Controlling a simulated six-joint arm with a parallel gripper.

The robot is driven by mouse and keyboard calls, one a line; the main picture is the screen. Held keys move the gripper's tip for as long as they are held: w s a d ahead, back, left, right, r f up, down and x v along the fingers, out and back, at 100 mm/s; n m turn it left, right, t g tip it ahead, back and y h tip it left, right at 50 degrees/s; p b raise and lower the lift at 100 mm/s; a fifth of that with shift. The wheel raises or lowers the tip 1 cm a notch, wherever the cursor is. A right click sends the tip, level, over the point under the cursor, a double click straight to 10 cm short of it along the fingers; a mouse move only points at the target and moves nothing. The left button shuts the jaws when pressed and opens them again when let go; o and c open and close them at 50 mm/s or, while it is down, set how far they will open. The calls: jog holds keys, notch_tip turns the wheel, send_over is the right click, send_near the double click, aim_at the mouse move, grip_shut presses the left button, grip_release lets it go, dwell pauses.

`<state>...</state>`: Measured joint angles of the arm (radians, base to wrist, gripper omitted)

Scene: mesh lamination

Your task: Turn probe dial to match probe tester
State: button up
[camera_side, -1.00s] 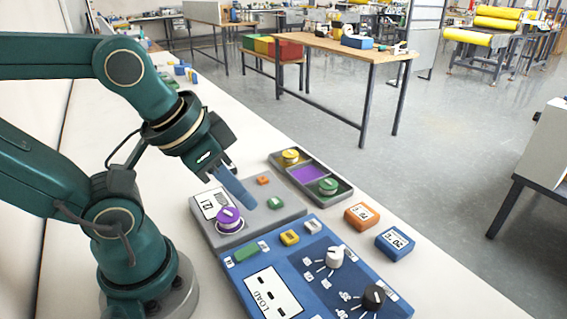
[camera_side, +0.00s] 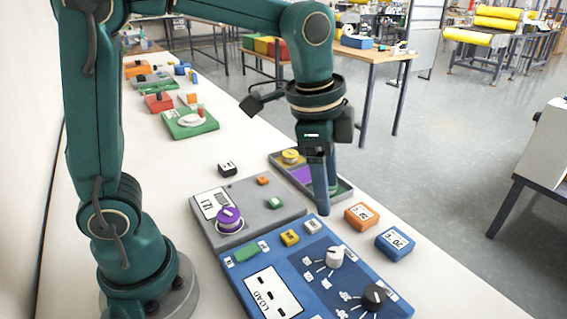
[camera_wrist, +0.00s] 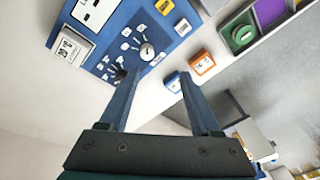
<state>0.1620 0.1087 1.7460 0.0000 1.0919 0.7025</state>
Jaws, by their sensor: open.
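The blue panel (camera_side: 250,290) marked LOAD carries a white dial (camera_side: 334,256) and a black dial (camera_side: 373,296), each with small labels around it. Both dials also show in the wrist view, the white one (camera_wrist: 147,51) and the black one (camera_wrist: 117,72). The grey panel (camera_side: 280,215) behind it carries a purple dial (camera_side: 229,217). I cannot tell which dial is the probe dial. My gripper (camera_side: 321,210) is open and empty, pointing down near the back right corner of the blue panel. In the wrist view its fingertips (camera_wrist: 156,75) are apart with nothing between them.
An orange block (camera_side: 361,215) and a blue block (camera_side: 395,243) with number displays stand right of the panels. A dark tray (camera_side: 342,195) with yellow and green dials lies behind. A green block (camera_side: 190,123) stands farther back. Open floor lies right of the table.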

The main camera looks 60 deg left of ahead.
jog(key=m+g, duration=0.1)
jog(key=g, duration=0.1)
send_over(335, 252)
notch_tip(335, 252, down, 6)
jog(key=shift+w+f, duration=0.1)
jog(key=shift+w, duration=0.05)
jog(key=shift+f, duration=2.75)
jog(key=shift+c, duration=0.3)
grip_shut()
